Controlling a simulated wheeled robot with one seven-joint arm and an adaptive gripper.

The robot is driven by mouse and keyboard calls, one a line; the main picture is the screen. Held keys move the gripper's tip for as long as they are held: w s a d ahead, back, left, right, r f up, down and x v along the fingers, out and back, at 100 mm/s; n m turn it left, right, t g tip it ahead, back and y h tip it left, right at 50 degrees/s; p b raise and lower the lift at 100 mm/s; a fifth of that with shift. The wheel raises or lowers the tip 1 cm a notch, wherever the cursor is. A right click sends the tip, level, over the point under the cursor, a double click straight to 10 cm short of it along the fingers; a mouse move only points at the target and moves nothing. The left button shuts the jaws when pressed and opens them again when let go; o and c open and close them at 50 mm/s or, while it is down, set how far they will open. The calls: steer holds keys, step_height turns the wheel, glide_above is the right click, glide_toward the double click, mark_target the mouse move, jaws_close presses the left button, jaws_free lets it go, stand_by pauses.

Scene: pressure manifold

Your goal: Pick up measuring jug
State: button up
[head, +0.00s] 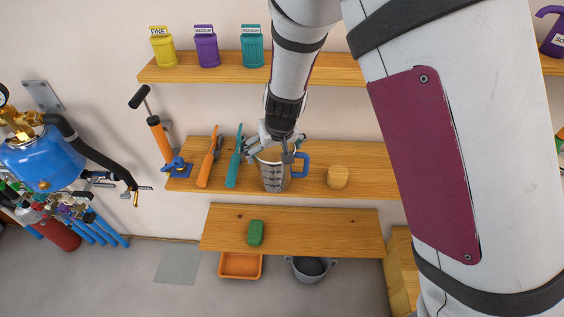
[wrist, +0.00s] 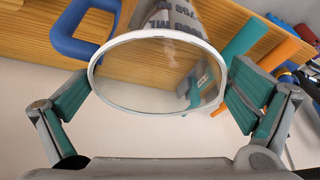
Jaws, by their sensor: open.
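The measuring jug (head: 273,177) stands on the middle wooden shelf in the head view. It is clear with dark markings and has a blue handle (head: 302,163) on its right side. In the wrist view the jug's round rim (wrist: 158,72) faces the camera, and its handle shows at the upper left (wrist: 84,35). My gripper (head: 280,145) is at the top of the jug. In the wrist view its teal-padded fingers are spread wide, one on each side of the rim (wrist: 155,105), with gaps between. I see nothing held. Part of the jug's top is hidden by my gripper in the head view.
Orange and teal tools (head: 208,157) stand left of the jug on the shelf (head: 375,181). A round wooden block (head: 338,177) sits to its right. A lower shelf (head: 325,228) holds a green sponge (head: 256,232). Labelled canisters (head: 206,47) stand on the upper shelf.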

mark_target(274, 155)
steer(key=x, duration=0.3)
steer(key=shift+w+d+f, duration=0.1)
steer(key=shift+d+f, duration=0.05)
steer(key=shift+f, duration=0.15)
steer(key=c, duration=1)
steer(key=shift+r, duration=0.1)
steer(key=shift+c, duration=0.2)
